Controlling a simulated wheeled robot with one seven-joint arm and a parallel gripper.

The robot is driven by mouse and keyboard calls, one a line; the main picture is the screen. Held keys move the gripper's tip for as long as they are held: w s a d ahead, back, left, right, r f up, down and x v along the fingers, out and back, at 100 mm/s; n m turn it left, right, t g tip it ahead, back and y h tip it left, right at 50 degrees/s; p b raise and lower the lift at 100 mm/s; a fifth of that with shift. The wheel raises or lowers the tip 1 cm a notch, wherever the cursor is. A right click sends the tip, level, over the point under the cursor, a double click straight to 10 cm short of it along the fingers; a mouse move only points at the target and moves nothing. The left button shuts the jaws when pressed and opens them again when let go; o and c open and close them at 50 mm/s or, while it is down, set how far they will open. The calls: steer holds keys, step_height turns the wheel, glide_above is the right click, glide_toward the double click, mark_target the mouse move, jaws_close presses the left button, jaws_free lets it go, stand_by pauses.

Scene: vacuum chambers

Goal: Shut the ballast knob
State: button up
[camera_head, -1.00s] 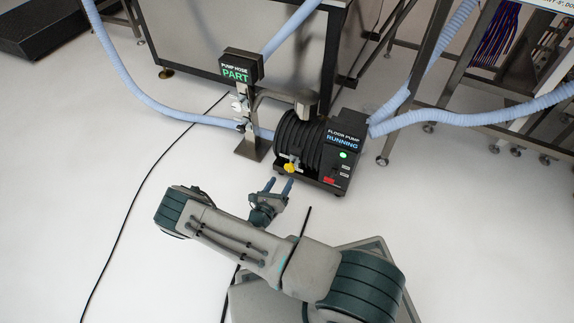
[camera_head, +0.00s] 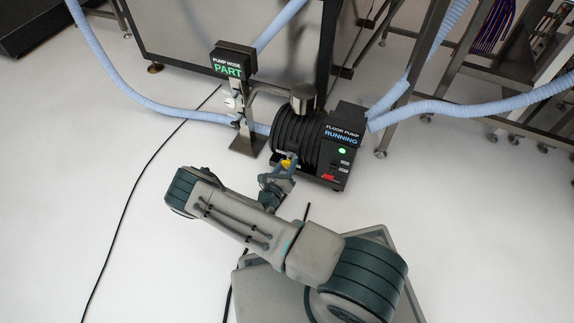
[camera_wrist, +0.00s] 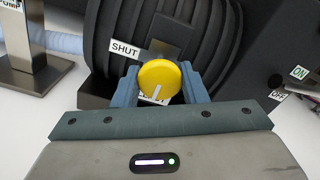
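In the head view my gripper (camera_head: 278,177) partly covers the knob (camera_head: 287,163).
The pump's display reads "RUNNING" with a green light (camera_head: 342,151); a red switch (camera_head: 328,177) is below. A post with a "PART" sign (camera_head: 229,69) stands left of the pump. Blue hoses (camera_head: 460,108) run to both sides. Floor in front is clear except for black cables.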

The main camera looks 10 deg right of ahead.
stand_by(0.3)
steer(key=m+p, duration=0.3)
steer(key=m, duration=0.1)
steer(key=shift+a+r, duration=0.1)
steer(key=shift+r, duration=0.05)
steer(key=m+p, duration=0.3)
steer(key=m, duration=0.1)
steer(key=m+p, duration=0.3)
steer(key=m, duration=0.2)
steer(key=shift+w, duration=0.1)
steer(key=shift+m+p, duration=1.2)
steer(key=shift+m, duration=1.1)
steer(key=o, duration=1)
